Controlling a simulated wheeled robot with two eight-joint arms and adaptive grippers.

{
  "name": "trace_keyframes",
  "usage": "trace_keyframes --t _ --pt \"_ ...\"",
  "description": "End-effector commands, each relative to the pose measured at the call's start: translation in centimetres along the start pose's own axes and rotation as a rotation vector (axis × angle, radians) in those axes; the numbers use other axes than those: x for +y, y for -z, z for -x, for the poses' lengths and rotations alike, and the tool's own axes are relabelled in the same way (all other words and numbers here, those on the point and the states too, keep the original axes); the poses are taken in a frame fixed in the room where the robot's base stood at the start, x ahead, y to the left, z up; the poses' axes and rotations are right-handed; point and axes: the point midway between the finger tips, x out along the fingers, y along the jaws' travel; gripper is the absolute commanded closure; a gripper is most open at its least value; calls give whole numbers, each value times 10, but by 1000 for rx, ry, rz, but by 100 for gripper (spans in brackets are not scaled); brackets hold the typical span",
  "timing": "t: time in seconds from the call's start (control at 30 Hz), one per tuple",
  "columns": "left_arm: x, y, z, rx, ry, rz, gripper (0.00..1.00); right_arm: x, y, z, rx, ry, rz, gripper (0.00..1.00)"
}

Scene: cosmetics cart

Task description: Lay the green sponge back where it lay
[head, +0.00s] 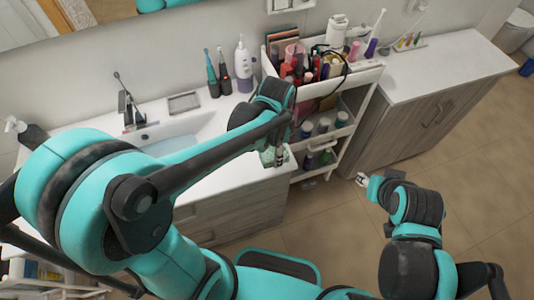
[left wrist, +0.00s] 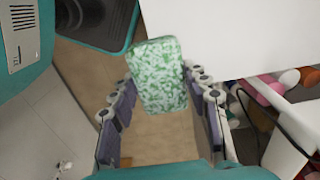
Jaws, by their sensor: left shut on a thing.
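The green sponge (head: 267,157), mottled green and white, is between the fingers of my left gripper (head: 279,159). In the head view it is at the front right corner of the white sink counter (head: 228,172), partly hidden by the gripper. In the left wrist view the sponge (left wrist: 158,73) sticks out past the fingertips, with the counter's white surface beside it and floor behind. I cannot tell whether it touches the counter. My right gripper (head: 362,180) is away from the sponge, over the floor; its fingers are too small to read.
A cart (head: 318,88) crowded with cosmetics stands right of the sink counter, close to my left gripper. The sink basin (head: 172,140), a soap dish (head: 184,102), two toothbrushes and a white pump bottle (head: 243,66) are behind. Another cabinet (head: 440,75) is at right.

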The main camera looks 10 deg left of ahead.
Motion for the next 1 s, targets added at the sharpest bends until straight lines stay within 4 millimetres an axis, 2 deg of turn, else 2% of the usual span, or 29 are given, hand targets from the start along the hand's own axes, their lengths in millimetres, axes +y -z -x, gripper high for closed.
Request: trace_keyframes --t 0.03,0.1,0.3,0.47,0.7,1.0 --pt "-13 -3 -11 0 0 6 76 0 -4 -5 0 0 0 60" --pt "-28 -6 -19 0 0 5 76 0 -6 -9 0 0 0 60" --pt "-52 -11 -32 0 0 2 76 0 -9 -13 0 0 0 60" --pt "-54 -11 -42 0 0 0 76 0 -11 -16 0 0 0 60" --pt "-54 -11 -74 0 0 0 76 0 -19 -27 0 0 0 60" --pt "-54 -11 -75 0 0 0 76 0 -19 -27 0 0 0 60"
